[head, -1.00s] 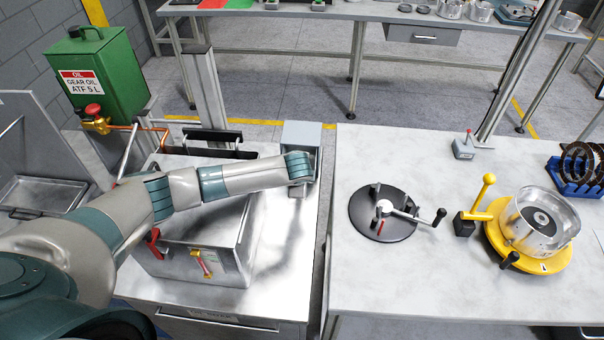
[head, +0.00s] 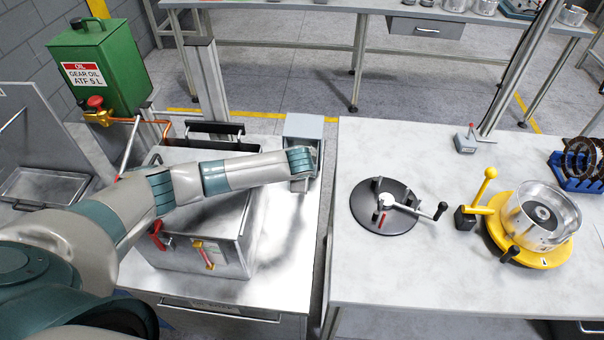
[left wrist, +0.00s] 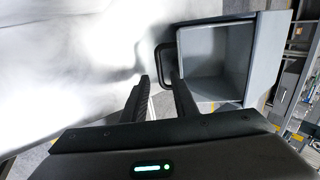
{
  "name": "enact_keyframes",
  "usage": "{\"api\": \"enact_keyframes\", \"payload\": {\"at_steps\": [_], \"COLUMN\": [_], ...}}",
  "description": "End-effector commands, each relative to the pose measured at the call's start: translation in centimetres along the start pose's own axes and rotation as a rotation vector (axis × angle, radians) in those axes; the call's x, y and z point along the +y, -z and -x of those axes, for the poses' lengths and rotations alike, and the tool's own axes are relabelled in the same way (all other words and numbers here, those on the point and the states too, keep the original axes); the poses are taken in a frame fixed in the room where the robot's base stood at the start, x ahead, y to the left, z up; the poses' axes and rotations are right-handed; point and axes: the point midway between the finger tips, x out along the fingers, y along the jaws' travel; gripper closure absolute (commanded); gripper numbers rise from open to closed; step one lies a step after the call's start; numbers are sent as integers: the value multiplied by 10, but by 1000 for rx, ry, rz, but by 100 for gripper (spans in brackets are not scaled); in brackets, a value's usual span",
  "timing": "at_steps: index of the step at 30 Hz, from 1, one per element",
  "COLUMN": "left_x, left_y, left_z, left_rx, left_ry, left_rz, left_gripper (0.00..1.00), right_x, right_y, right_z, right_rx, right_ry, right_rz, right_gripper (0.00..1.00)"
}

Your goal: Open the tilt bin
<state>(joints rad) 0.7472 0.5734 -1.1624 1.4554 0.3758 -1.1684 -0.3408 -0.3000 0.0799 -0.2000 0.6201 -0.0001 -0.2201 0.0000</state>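The tilt bin looks to be the small grey box (head: 304,127) at the right back edge of the left bench. In the left wrist view the grey bin (left wrist: 232,60) shows its hollow inside, with a black loop handle (left wrist: 157,62) at its left side. My left gripper (left wrist: 161,78) has its two black fingers apart, with the tips at the handle's lower part. I cannot tell whether they touch it. In the head view my left wrist is in front of the bin and hides the fingers. My right gripper is in neither view.
A metal box (head: 195,258) with red levers sits beneath my left arm. A green oil tank (head: 105,70) stands behind left. A gap separates this bench from the right bench (head: 400,265), which holds a black turntable (head: 372,220) and a yellow fixture (head: 545,258).

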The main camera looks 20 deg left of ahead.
Motion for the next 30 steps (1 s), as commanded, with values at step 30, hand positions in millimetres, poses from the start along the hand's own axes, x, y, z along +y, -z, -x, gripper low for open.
{"api": "enact_keyframes", "payload": {"at_steps": [30], "left_x": [1], "left_y": [0], "left_z": [138], "left_rx": [3], "left_ry": [3], "left_rz": [0], "left_gripper": [74], "right_x": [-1], "right_y": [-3], "right_z": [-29], "right_rx": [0], "right_ry": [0], "right_rz": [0], "right_gripper": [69]}}
